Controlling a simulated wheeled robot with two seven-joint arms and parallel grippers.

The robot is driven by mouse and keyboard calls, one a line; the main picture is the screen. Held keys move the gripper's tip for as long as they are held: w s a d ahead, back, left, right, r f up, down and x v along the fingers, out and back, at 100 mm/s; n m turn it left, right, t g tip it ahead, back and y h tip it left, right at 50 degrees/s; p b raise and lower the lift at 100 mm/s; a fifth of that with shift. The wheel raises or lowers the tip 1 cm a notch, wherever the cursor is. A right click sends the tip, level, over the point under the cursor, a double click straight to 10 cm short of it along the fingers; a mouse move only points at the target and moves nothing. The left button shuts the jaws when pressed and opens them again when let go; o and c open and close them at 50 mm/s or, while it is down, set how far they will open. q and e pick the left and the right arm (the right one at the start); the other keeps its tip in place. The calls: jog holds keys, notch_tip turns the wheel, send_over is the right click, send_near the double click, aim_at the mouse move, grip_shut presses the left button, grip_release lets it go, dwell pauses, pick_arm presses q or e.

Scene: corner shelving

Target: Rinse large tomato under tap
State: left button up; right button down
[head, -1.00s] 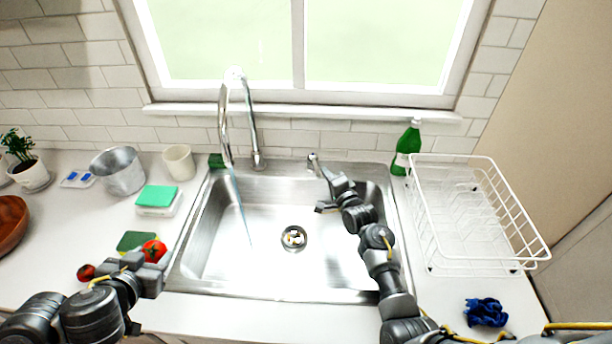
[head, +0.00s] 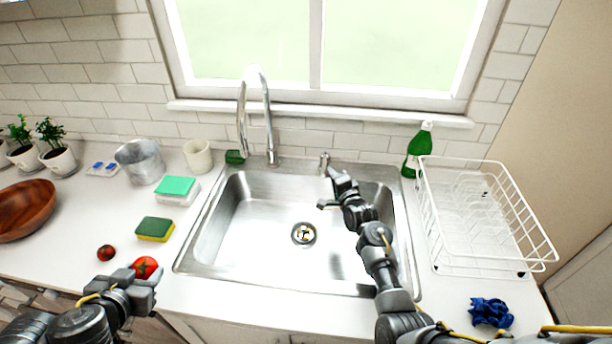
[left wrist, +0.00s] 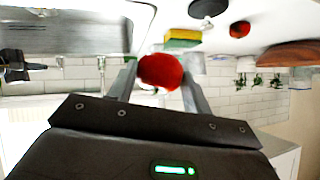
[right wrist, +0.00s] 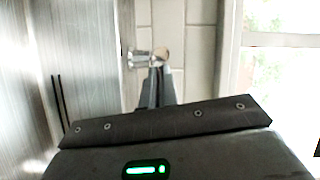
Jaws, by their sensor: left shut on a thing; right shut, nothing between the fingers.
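The large red tomato (head: 145,267) is between the fingers of my left gripper (head: 144,278), over the counter's front edge left of the sink. It shows between both fingers in the left wrist view (left wrist: 161,72). The tap (head: 256,115) arches over the back left of the sink (head: 265,205); no stream shows under its spout. My right gripper (head: 332,178) is shut and empty, just in front of the tap's lever (head: 323,160). In the right wrist view its fingertips (right wrist: 157,72) are close to the lever (right wrist: 140,55); I cannot tell whether they touch.
A small tomato (head: 105,252) and a green-yellow sponge (head: 155,229) lie left of the sink. A wooden bowl (head: 28,208), metal bucket (head: 140,162) and cup (head: 197,156) stand further back. A green bottle (head: 417,150), dish rack (head: 480,220) and blue cloth (head: 490,312) are right.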

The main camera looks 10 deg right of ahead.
pick_arm(q)
jog(key=shift+s+a, duration=0.15)
jog(key=shift+s, duration=0.05)
jog(key=shift+s+r, duration=0.15)
pick_arm(e)
jog(key=shift+s+a+r, duration=0.2)
jog(key=shift+a+r, duration=0.15)
pick_arm(q)
jog(key=shift+r+p, duration=0.35)
jog(key=shift+p, duration=0.1)
pick_arm(e)
jog(key=d, duration=0.5)
pick_arm(q)
jog(key=shift+d+f+b, duration=0.4)
jog(key=shift+f+b, duration=0.1)
jog(key=shift+b, duration=0.05)
jog(key=shift+a+f+b, duration=0.1)
jog(key=shift+f+b, duration=0.4)
jog(key=shift+f, duration=0.05)
pick_arm(e)
jog(key=s+a, duration=0.1)
jog(key=s, duration=0.9)
jog(key=shift+s+a+r, duration=0.15)
jog(key=shift+s+r, duration=0.15)
jog(key=shift+s, duration=0.1)
pick_arm(q)
jog(key=shift+a, duration=0.1)
